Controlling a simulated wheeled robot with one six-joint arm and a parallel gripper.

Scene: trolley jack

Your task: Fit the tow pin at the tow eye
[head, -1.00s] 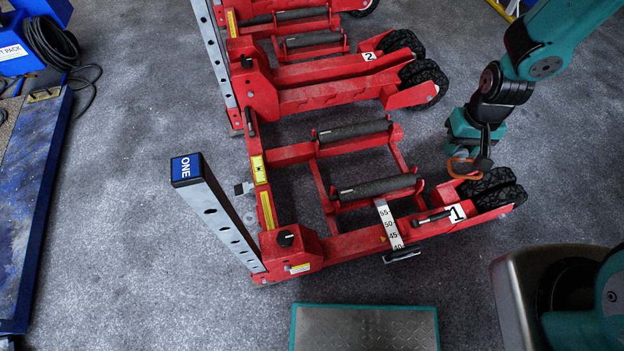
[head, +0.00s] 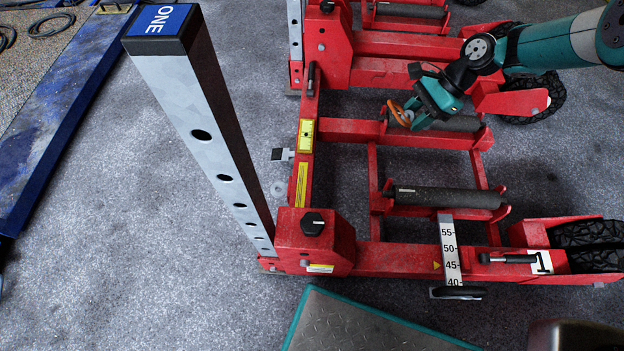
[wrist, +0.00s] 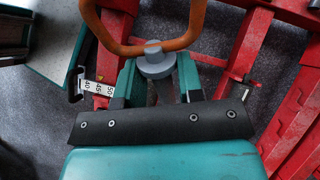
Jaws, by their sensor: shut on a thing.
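My gripper (head: 420,108) is shut on the tow pin, whose orange loop handle (head: 400,112) sticks out to the left in the head view. In the wrist view the orange loop (wrist: 152,48) crosses the top, and the pin's grey round head (wrist: 155,62) sits between my fingers. The pin's shaft is hidden. The gripper is above the red trolley jack marked 1 (head: 376,190), near its far roller. A small bracket with a dark square (head: 283,154) and a pale round piece (head: 280,190) stick out from the jack's left beam. I cannot tell which is the tow eye.
A tall perforated post marked ONE (head: 205,130) stands at the jack's near left corner. A second red jack (head: 390,72) lies behind. A blue-edged ramp (head: 70,120) is at far left and a teal-edged plate (head: 365,325) in front. Grey floor between is clear.

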